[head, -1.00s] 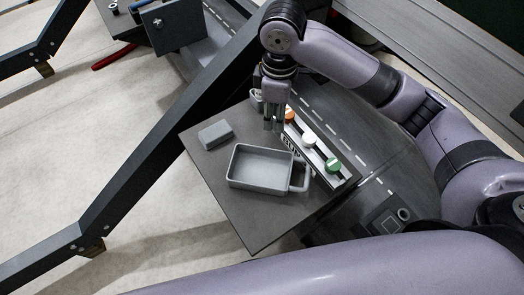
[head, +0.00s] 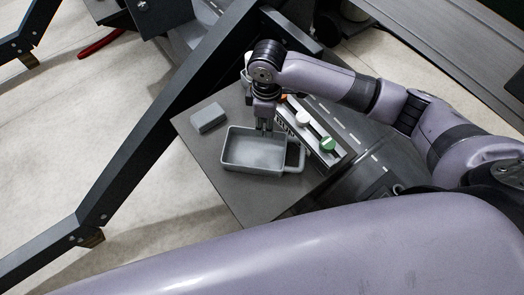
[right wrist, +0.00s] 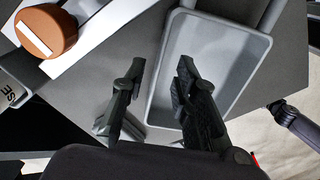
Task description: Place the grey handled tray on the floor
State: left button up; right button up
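The grey handled tray (head: 252,152) sits on a dark square tabletop (head: 225,190), with its handle (head: 301,157) on the right. It is empty. My right gripper (head: 264,128) is over the tray's back rim, pointing down. In the right wrist view the right gripper (right wrist: 160,75) is open, with the tray's wall (right wrist: 166,66) between its two fingers in the picture. I cannot tell whether they touch the wall. The tray (right wrist: 212,62) also fills the right of that view. My left gripper is not in view.
A small grey block (head: 208,118) lies left of the tray. Pale floor (head: 150,215) is open at the left.

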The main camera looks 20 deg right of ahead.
aim_at(266, 153)
jog(key=shift+w+f, duration=0.1)
jog(key=shift+f, duration=1.85)
jog(key=shift+c, duration=0.6)
grip_shut()
